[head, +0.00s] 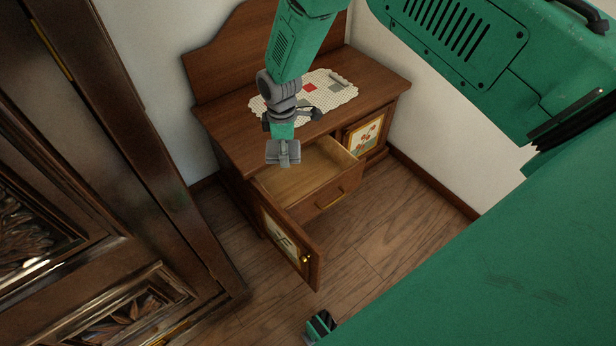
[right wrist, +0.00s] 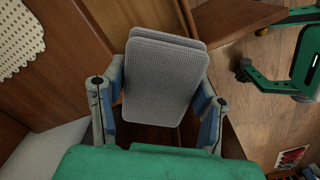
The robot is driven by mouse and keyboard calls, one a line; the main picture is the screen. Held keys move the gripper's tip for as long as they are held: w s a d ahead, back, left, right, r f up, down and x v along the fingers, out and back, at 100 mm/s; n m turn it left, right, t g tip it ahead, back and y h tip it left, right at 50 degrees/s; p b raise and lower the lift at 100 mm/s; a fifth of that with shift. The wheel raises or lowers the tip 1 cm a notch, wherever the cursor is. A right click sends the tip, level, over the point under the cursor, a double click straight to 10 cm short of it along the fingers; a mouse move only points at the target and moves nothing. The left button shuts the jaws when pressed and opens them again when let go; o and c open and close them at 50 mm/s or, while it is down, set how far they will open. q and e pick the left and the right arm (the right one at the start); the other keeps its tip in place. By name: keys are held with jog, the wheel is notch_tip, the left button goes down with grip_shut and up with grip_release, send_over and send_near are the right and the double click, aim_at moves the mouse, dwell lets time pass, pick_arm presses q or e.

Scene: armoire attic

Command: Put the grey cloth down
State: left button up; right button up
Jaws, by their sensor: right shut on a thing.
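The grey cloth (head: 283,153) is folded into a flat, ribbed pad. My right gripper (head: 283,138) is shut on it and holds it in front of the wooden cabinet, over the left part of the open drawer (head: 318,160) in the head view. The right wrist view shows the cloth (right wrist: 163,80) between the two fingers, gripped at its sides. I cannot tell its exact height above the drawer.
The cabinet top (head: 376,82) bears a pale doily (head: 340,95) with a red patch and grey items on it. The left cabinet door (head: 290,240) hangs open below the drawer. The right door (head: 365,134) is shut. A dark carved armoire (head: 110,150) stands left. Bare floor (head: 390,240) lies in front.

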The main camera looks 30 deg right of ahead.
jog(key=w+d+f+n+b, duration=0.1)
jog(key=w+d+n+b, duration=0.2)
jog(key=d, duration=0.8)
jog(key=b, duration=0.8)
send_over(309, 189)
notch_tip(309, 189, down, 24)
jog(key=shift+r, duration=0.2)
jog(key=shift+f+b, duration=1.25)
jog(key=shift+f, duration=1.05)
jog(key=shift+r, duration=0.1)
jog(key=o, duration=1.6)
jog(key=shift+c, duration=0.2)
